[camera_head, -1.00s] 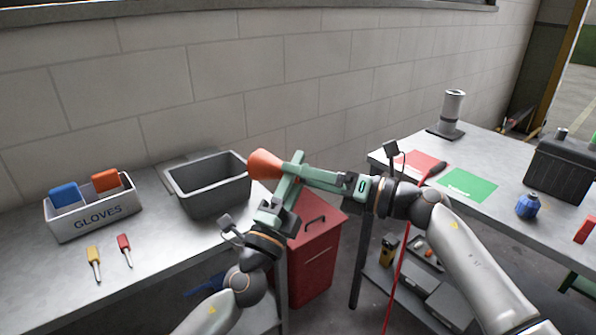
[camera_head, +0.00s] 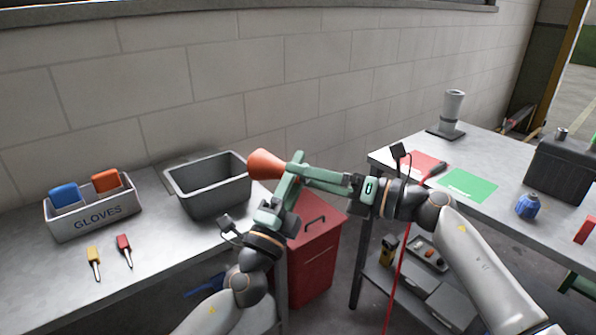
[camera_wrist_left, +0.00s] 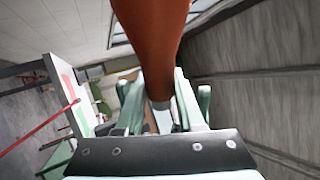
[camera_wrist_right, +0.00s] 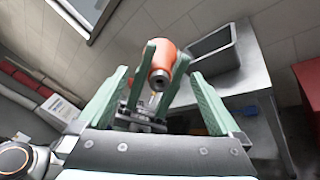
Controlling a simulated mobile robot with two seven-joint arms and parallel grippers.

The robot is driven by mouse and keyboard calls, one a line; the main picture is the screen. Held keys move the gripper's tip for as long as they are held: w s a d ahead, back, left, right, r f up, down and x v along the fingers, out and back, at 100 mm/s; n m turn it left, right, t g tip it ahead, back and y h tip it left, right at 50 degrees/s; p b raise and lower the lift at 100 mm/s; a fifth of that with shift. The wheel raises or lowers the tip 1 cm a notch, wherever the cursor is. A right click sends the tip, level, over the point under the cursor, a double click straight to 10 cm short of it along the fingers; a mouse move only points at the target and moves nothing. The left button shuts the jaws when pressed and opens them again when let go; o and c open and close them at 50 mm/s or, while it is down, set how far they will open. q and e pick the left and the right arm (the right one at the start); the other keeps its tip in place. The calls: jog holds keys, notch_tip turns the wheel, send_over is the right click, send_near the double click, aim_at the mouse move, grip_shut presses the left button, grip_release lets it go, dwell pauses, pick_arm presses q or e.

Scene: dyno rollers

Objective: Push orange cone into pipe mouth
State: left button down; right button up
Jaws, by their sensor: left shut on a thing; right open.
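An orange cone (camera_head: 266,165) is held in the air in front of the wall, its wide end pointing left in the head view. My left gripper (camera_head: 293,168) is shut on its narrower end. The cone also fills the upper middle of the left wrist view (camera_wrist_left: 152,40), and in the right wrist view (camera_wrist_right: 163,62) a dark round end faces the camera. My right gripper (camera_wrist_right: 157,88) is open, with its fingers apart and pointing toward that end; I cannot tell whether they touch the cone. A grey upright pipe (camera_head: 453,107) stands on a dark base on the right table.
A grey bin (camera_head: 208,204), a gloves box (camera_head: 98,214) and two screwdrivers are on the left table. A red cabinet (camera_head: 314,250) stands between the tables. The right table holds red and green sheets (camera_head: 468,184), a blue bottle (camera_head: 528,205) and a dark case (camera_head: 562,165).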

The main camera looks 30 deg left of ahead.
jog(key=d, duration=1.1)
jog(key=shift+w, duration=0.3)
